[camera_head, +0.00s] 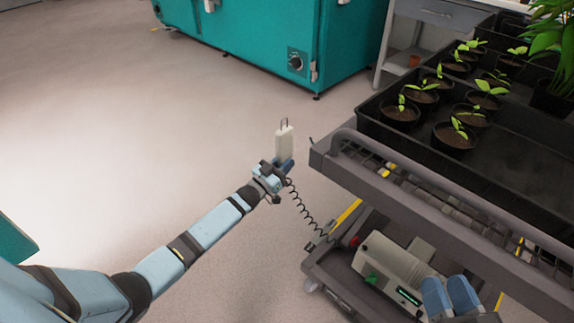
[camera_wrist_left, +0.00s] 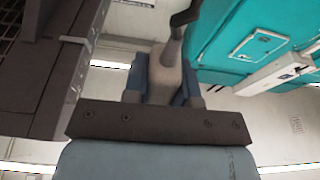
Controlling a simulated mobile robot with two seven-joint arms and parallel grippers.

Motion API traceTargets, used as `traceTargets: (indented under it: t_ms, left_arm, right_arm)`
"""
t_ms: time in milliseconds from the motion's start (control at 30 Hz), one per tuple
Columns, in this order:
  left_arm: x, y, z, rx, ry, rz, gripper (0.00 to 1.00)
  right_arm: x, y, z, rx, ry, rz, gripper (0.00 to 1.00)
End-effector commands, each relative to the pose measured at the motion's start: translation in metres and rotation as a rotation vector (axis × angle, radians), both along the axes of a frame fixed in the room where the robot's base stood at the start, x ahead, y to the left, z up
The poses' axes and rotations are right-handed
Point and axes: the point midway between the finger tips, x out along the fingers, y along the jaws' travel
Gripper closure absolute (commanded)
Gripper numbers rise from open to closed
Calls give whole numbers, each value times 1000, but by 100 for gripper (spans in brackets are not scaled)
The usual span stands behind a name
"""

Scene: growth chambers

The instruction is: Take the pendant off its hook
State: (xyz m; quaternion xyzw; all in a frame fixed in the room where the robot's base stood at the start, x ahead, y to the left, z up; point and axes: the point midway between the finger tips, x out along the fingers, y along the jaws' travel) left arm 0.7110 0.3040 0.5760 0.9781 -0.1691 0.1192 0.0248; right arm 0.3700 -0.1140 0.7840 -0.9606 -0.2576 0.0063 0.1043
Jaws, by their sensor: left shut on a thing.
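The pendant (camera_head: 285,145) is a pale cream, upright handset with a thin wire loop on top. In the head view it stands in my left gripper (camera_head: 272,172), beside the cart's left corner, with a floor gap showing between. In the left wrist view the pendant (camera_wrist_left: 166,78) sits between the two blue fingers of my left gripper (camera_wrist_left: 162,88), which is shut on it. A dark coiled cable (camera_head: 303,207) runs from near the gripper down to the cart's lower shelf. I cannot clearly make out the hook. My right gripper is not in view.
The grey cart (camera_head: 440,215) fills the right, with potted seedlings (camera_head: 455,135) in black trays on top. A beige device (camera_head: 393,272) and blue rounded items (camera_head: 450,297) are on the lower shelf. A teal chamber (camera_head: 270,40) stands behind. Floor left of the cart is clear.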

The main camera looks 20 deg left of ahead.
Motion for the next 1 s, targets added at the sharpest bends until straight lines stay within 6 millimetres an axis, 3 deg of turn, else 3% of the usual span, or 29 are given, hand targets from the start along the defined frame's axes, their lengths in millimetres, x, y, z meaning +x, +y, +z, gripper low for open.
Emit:
traceTargets:
  t_ms: [267, 1000]
  left_arm:
    - [4, 8, -4, 1, -3, 0, 95]
    - [32, 88, -30, 1, -2, 0, 95]
  right_arm:
    - [0, 0, -7, 0, 0, 0, 61]
    - [0, 0, -58, -2, 4, 0, 61]
